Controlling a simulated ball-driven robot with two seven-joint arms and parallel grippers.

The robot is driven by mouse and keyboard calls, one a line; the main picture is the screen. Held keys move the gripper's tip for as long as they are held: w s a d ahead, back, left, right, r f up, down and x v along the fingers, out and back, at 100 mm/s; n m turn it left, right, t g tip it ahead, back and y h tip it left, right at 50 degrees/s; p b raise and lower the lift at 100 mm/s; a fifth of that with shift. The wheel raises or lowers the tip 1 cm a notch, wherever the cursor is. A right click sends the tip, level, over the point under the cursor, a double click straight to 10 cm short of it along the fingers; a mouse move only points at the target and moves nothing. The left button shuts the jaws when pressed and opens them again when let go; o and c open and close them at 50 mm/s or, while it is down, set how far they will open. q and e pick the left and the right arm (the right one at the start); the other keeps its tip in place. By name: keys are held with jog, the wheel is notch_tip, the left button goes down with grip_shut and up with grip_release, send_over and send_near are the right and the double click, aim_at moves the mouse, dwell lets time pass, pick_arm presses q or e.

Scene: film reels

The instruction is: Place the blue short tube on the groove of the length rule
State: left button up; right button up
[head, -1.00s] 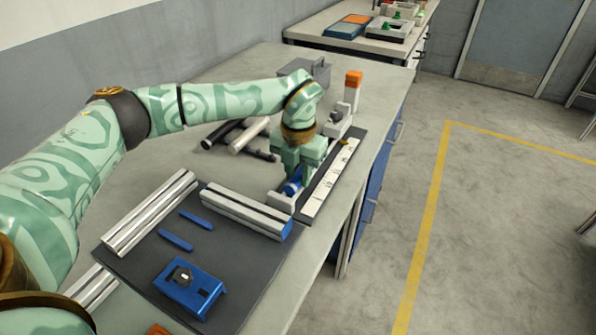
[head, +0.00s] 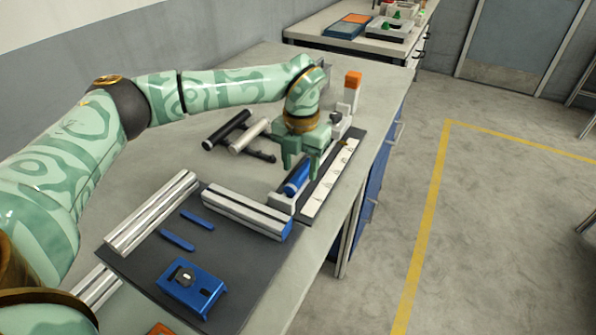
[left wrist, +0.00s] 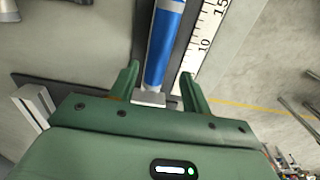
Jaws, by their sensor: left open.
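The blue short tube (head: 297,177) lies along the groove of the length rule (head: 329,185), beside its white scale strip. In the left wrist view the blue tube (left wrist: 163,45) lies parallel to the white numbered scale (left wrist: 206,40), with a light grey block at its near end. My left gripper (head: 300,170) is open above the tube. In the left wrist view its two fingers (left wrist: 158,80) stand on either side of the tube's line, apart from it. Part of the tube is hidden behind the gripper in the head view. My right gripper is not in view.
A black tube (head: 227,130) and a white tube (head: 249,136) lie behind on the bench. An orange-topped post (head: 352,85) stands at the rule's far end.

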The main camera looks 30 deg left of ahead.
aim_at(298, 175)
pick_arm(q)
notch_tip(298, 175, up, 9)
jog(key=p, duration=0.2)
jog(key=shift+a+r, duration=0.15)
jog(key=shift+a, duration=0.05)
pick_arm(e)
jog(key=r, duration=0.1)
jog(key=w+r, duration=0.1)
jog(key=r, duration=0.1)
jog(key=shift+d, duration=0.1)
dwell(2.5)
